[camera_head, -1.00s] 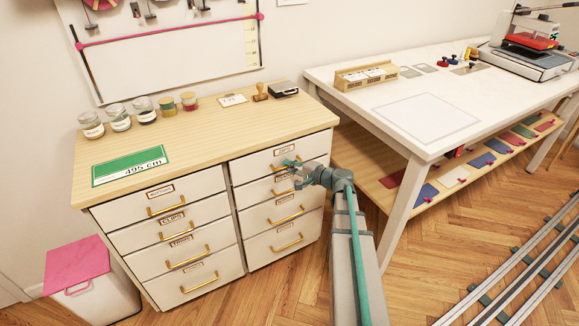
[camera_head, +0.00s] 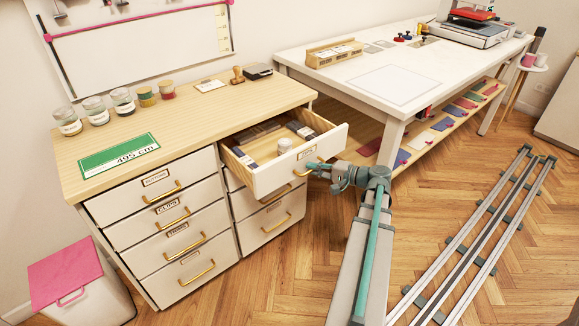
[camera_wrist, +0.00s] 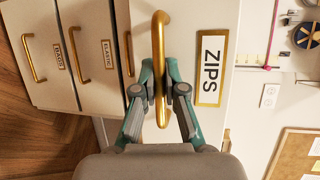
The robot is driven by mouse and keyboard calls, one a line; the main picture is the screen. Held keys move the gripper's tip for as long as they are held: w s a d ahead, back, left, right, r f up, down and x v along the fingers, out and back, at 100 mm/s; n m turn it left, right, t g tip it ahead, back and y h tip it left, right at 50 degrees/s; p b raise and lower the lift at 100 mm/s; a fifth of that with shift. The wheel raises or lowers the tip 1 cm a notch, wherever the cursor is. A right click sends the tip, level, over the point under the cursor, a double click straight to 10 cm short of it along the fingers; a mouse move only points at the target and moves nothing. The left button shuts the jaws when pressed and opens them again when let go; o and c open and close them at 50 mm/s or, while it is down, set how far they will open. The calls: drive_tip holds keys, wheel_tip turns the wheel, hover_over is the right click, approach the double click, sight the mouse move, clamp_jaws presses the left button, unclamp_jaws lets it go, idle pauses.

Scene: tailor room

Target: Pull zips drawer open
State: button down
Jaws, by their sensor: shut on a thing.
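The zips drawer (camera_head: 322,162) is the top drawer of the right column of the wooden-topped cabinet. My gripper (camera_wrist: 160,86) is shut on this handle, with one finger on each side of the bar. In the head view my gripper (camera_head: 322,170) is at the drawer front.
Other drawers, such as the one labelled elastic (camera_wrist: 101,50), are closed. A white table (camera_head: 455,75) stands at the right and a rail (camera_head: 480,235) runs along the floor. A bin with a pink lid (camera_head: 65,272) stands at the left. Wooden floor is clear in front of the cabinet.

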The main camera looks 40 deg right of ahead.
drive_tip(key=s, duration=0.6)
drive_tip(key=shift+d, duration=0.2)
drive_tip(key=c, duration=1.2)
unclamp_jaws()
drive_tip(key=v, duration=1.2)
